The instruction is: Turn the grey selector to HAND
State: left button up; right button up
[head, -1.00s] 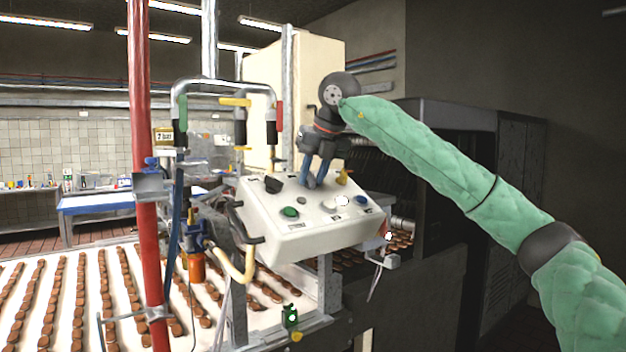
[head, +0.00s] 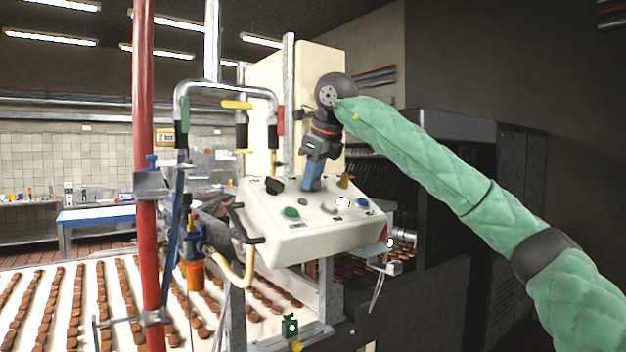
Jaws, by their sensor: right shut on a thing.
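The control panel (head: 275,225) is a cream sloping box in the middle of the view. My right gripper (head: 312,188) comes down on its upper part, with its blue fingers shut at the panel face. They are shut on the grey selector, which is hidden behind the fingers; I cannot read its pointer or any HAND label. A black selector (head: 274,185) stands to the left of the fingers and a yellow selector (head: 343,181) to the right. My left gripper is not in view.
Below lie a green button (head: 291,212), a white button (head: 343,202) and a blue button (head: 362,202). A red post (head: 143,120) and pipework with hoses stand left of the panel. A conveyor with rows of brown biscuits (head: 102,300) runs at the lower left.

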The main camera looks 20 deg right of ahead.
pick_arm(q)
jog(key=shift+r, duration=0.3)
pick_arm(e)
jog(key=shift+r+n, duration=0.1)
jog(key=shift+n, duration=0.3)
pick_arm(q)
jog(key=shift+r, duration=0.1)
pick_arm(e)
jog(key=o, duration=0.6)
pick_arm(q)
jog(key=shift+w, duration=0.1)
pick_arm(e)
jog(key=shift+o, duration=0.2)
jog(key=shift+d, duration=0.1)
jog(key=shift+s, duration=0.1)
